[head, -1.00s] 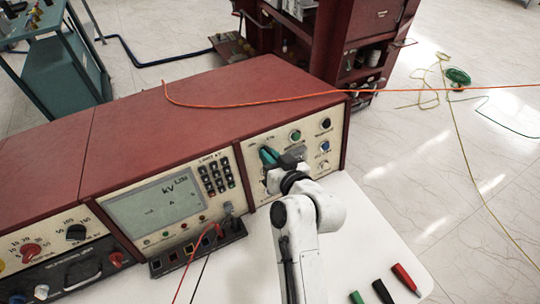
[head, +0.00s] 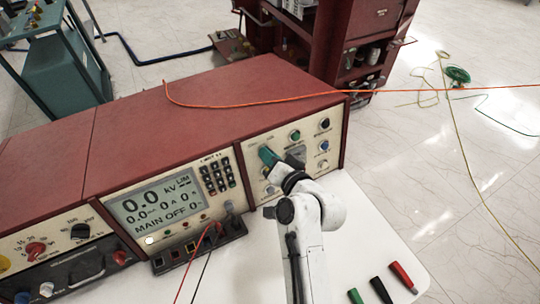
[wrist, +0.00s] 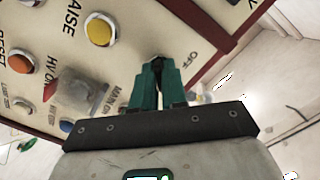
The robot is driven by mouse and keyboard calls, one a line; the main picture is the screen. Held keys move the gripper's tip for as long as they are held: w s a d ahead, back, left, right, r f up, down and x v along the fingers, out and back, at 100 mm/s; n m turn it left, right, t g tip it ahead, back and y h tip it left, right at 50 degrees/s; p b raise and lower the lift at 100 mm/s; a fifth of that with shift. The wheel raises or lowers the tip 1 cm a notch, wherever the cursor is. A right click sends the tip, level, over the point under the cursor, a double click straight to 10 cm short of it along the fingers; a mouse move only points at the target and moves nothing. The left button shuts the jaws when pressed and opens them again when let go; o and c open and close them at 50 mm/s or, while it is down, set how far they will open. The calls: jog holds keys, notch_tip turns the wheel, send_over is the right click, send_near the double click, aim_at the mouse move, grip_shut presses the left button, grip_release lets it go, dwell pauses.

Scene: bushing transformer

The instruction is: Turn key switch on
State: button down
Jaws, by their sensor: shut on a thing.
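Only a small dark part of the key shows between the fingertips in the wrist view. A printed "OFF" is just right of the fingers. In the head view my gripper (head: 268,157) reaches the right panel of the red console (head: 190,110), and the key is hidden there. The console's screen (head: 158,207) is lit and reads 0.0 kV and "MAIN OFF".
An orange cable (head: 250,101) crosses the console top. Several coloured plugs (head: 380,289) lie on the white table (head: 350,240).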

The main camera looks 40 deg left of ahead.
dwell(0.3)
jog(key=c, duration=1.3)
grip_release()
jog(key=shift+o, duration=0.2)
jog(key=shift+d, duration=0.1)
jog(key=b+v, duration=0.1)
jog(key=v, duration=0.9)
jog(key=shift+d, duration=0.3)
jog(key=shift+s+r, duration=0.1)
jog(key=s+d+f+m+h, duration=0.15)
jog(key=d+f+h, duration=0.35)
jog(key=d, duration=0.7)
jog(key=s+d+f+m+h, duration=0.1)
jog(key=s+d+f+h, duration=0.15)
jog(key=d+f, duration=0.7)
jog(key=s+d+m+g+h, duration=0.1)
jog(key=s+d+g+h, duration=0.1)
jog(key=s+d, duration=0.6)
jog(key=s+d+m+g+h, duration=0.2)
jog(key=s+d+h, duration=0.2)
jog(key=s+d, duration=0.5)
jog(key=d, duration=0.7)
jog(key=shift+s+h, duration=0.35)
